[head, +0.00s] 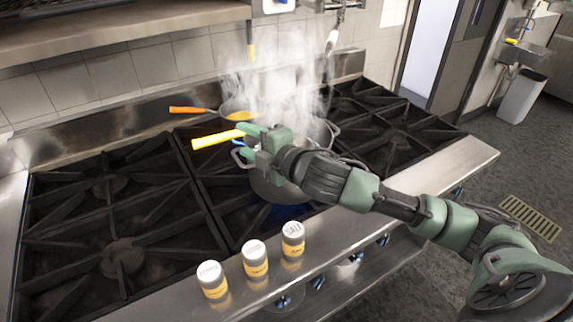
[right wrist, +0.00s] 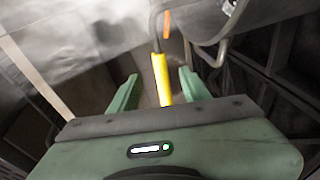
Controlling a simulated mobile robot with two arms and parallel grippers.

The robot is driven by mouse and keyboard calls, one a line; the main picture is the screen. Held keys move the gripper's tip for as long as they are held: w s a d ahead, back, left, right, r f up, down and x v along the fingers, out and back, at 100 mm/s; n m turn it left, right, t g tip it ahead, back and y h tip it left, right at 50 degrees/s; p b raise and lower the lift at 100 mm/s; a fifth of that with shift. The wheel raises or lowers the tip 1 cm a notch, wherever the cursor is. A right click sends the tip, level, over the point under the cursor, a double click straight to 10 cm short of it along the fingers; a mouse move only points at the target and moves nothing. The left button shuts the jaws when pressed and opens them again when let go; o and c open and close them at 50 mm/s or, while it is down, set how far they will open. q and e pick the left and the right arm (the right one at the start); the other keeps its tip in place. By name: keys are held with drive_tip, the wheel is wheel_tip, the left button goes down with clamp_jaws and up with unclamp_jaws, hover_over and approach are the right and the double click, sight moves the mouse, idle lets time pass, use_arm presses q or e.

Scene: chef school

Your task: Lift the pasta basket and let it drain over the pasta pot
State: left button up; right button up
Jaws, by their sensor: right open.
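The large metal pasta pot (head: 283,190) stands on the middle of the stove with steam rising from it. A yellow handle (head: 212,140), apparently the pasta basket's, sticks out to the left of the pot. My right gripper (head: 248,145) is at the pot's near-left side, and my arm hides much of the pot. In the right wrist view the yellow handle (right wrist: 161,78) lies between the two open green fingers (right wrist: 158,88), with gaps on both sides. The basket's body is hidden by steam and my arm. My left gripper is out of view.
A pan with an orange handle (head: 190,110) sits behind the pot. Three white-capped jars (head: 255,258) stand on the stove's front ledge. The left burner grates (head: 110,230) are clear. A tiled wall and a shelf (head: 120,25) bound the back.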

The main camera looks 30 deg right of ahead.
sight(236, 135)
drive_tip(key=x, duration=0.1)
drive_tip(key=p+x, duration=0.1)
drive_tip(key=shift+w+a+r+p, duration=0.1)
drive_tip(key=shift+w+p, duration=0.2)
drive_tip(key=shift+w, duration=0.05)
drive_tip(key=x, duration=0.2)
drive_tip(key=shift+w+a+f+p, duration=0.1)
drive_tip(key=shift+w+f+p, duration=0.1)
drive_tip(key=shift+w+p, duration=0.15)
drive_tip(key=shift+w+a+f, duration=0.15)
drive_tip(key=shift+w+f, duration=0.05)
drive_tip(key=shift+w, duration=0.2)
drive_tip(key=shift+s, duration=0.1)
drive_tip(key=c, duration=1)
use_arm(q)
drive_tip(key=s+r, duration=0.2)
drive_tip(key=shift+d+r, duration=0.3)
use_arm(e)
clamp_jaws()
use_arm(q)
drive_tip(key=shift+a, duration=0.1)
